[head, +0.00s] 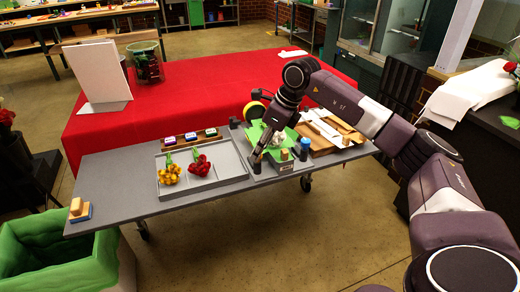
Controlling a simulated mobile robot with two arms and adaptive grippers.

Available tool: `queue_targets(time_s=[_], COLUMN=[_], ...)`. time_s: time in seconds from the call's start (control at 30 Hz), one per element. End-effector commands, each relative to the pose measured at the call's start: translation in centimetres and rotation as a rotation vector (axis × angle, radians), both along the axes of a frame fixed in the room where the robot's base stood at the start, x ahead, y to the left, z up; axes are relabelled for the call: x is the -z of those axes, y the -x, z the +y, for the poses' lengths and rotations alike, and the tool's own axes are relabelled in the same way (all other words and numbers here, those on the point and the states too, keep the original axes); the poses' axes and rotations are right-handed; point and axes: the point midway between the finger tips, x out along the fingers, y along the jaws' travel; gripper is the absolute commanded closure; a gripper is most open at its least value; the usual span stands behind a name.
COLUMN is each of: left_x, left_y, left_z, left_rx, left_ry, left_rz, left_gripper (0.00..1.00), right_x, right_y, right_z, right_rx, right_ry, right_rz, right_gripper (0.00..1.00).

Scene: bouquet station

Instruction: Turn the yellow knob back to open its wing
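A grey fixture (287,168) with green sheet-like parts (262,131) stands on the right half of the grey table. My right gripper (256,166) points down at the fixture's front left corner. Its fingers are small and dark, and I cannot tell whether they are open, shut or touching anything. I cannot make out a yellow knob for certain; the gripper may hide it. A small tan block-like piece (284,154) and a blue-topped dark cylinder (304,146) show at the fixture's right front. The wing's position is unclear behind my arm. My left gripper is not in view.
A grey tray (232,180) left of the fixture holds yellow flowers (169,175) and red flowers (200,166). A yellow-rimmed roll (254,110) stands behind the fixture. A wooden tray (322,146) with white strips lies to the right.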

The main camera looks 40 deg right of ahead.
Motion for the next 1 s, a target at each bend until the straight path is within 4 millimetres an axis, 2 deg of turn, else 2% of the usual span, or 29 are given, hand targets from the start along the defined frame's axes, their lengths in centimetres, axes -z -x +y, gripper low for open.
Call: queue_targets(time_s=[0.3, 0.5, 0.7, 1.0], left_x=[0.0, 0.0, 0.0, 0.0], left_y=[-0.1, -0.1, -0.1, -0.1], left_z=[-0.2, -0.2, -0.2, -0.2], left_rx=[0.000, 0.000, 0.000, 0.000], left_ry=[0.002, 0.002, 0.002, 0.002], left_rz=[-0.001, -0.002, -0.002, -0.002], left_gripper=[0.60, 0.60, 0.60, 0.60], right_x=[-6.2, -9.1, -10.1, -10.1], right_y=[2.1, 3.1, 3.5, 3.5], right_z=[-1.4, -2.0, -2.3, -2.3], right_rx=[0.002, 0.001, 0.000, 0.000], right_ry=[0.001, 0.000, 0.000, 0.000], right_rz=[-0.005, -0.003, -0.001, -0.001], right_gripper=[0.60, 0.60, 0.60, 0.60])
